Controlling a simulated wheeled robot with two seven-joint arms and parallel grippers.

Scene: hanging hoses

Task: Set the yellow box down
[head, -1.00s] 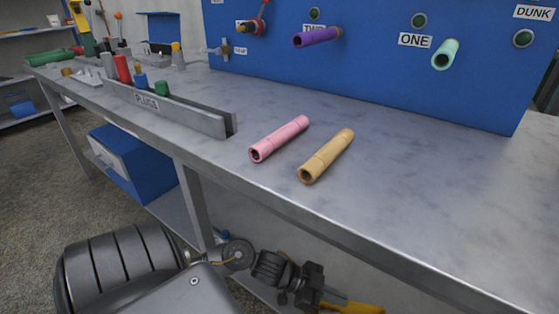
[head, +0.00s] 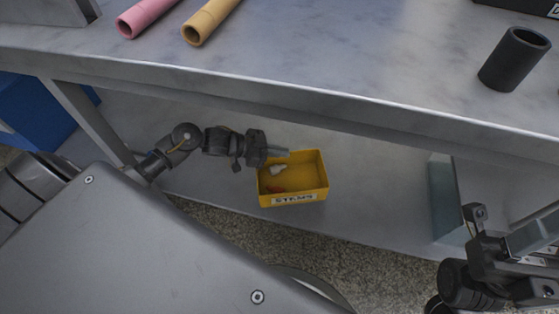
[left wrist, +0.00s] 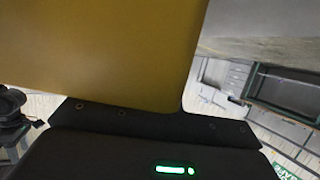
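The yellow box (head: 318,188) is an open-topped tray with a white label on its front wall. It holds a small white piece (head: 278,169) and a red piece (head: 275,189). In the head view it is below the tabletop, over the lower shelf; I cannot tell whether its base touches. My left gripper (head: 279,153) is at its back left rim and appears shut on its wall. In the left wrist view, the box's yellow wall (left wrist: 95,50) fills the upper left, close to the gripper body; the fingertips are hidden. My right gripper (head: 500,225) is at lower right, its opening unclear.
The grey table (head: 300,60) overhangs the lower shelf (head: 375,195). A pink tube (head: 147,15), a tan tube (head: 211,20) and a black cylinder (head: 514,58) are on the tabletop. A translucent container (head: 446,198) stands right of the box; the shelf between them is clear.

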